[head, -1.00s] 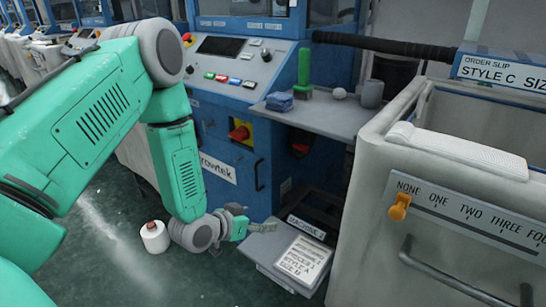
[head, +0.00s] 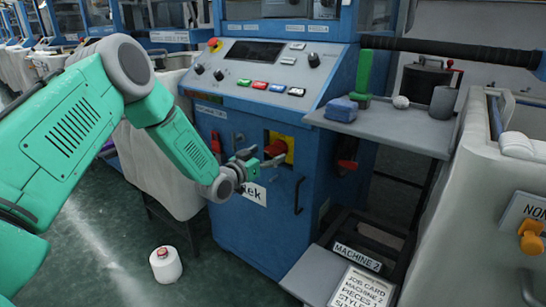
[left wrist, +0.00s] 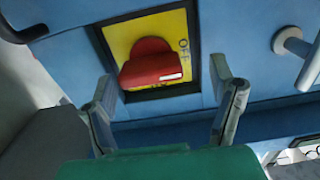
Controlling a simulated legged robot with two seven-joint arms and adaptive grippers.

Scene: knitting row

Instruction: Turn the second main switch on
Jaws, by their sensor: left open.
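The main switch is a red knob (head: 276,147) on a yellow plate (head: 289,146) on the front of the blue machine cabinet. In the left wrist view the red knob (left wrist: 150,66) lies across the yellow plate (left wrist: 182,30), with a white mark near its right end and "OFF" printed at the plate's right. My left gripper (head: 254,161) is open just in front of the switch. In the left wrist view its fingers (left wrist: 168,92) stand left and right of the knob, apart from it. My right gripper is not in view.
A control panel (head: 248,72) with coloured buttons is above. A grey shelf (head: 390,128) holds a blue cloth, green brush and grey cup. A "MACHINE 2" label (head: 357,257) is at lower right. A white yarn cone (head: 165,265) stands on the floor.

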